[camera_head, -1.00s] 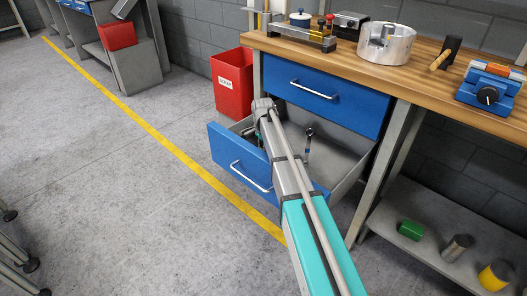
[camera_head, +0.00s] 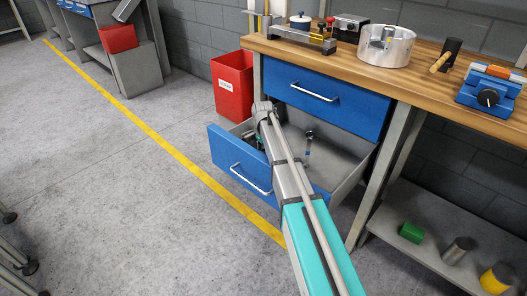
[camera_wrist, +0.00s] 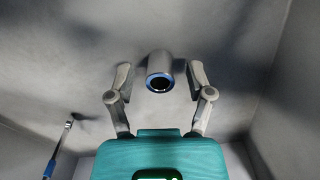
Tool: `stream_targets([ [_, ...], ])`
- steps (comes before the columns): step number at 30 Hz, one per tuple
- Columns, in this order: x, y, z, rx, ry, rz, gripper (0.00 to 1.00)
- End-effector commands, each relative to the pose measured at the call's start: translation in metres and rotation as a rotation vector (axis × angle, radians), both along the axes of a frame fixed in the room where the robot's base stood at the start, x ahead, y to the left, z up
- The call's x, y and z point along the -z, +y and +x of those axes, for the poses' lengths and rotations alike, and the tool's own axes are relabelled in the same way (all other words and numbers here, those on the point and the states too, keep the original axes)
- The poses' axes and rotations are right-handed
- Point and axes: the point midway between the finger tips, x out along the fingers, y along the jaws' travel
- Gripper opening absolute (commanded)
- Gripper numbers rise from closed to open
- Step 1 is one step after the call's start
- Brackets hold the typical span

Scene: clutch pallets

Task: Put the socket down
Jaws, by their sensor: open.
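The socket (camera_wrist: 159,66) is a short grey metal cylinder with a blue ring around its dark open end. In the wrist view it stands on the grey drawer floor, its open end towards the camera. My gripper (camera_wrist: 159,78) is open around it, with a finger on each side and a visible gap to both. In the head view my arm reaches into the open blue drawer (camera_head: 239,163), and the socket cannot be made out there.
A ratchet-like tool with a blue handle (camera_wrist: 54,160) lies left of my gripper; a similar tool shows in the drawer (camera_head: 309,140). Grey drawer walls stand close by. A shut blue drawer (camera_head: 325,97) and wooden bench top (camera_head: 350,65) are above. A red bin (camera_head: 232,88) stands behind.

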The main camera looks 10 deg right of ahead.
Motion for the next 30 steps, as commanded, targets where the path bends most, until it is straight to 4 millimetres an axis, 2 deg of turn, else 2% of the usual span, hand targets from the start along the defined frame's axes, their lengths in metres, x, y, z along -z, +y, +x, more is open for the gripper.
stream_targets([
  [11, -0.011, 0.000, 0.000, 0.000, 0.000, 0.000, 0.68],
  [30, -0.061, -0.001, 0.000, 0.001, 0.000, 0.000, 0.68],
])
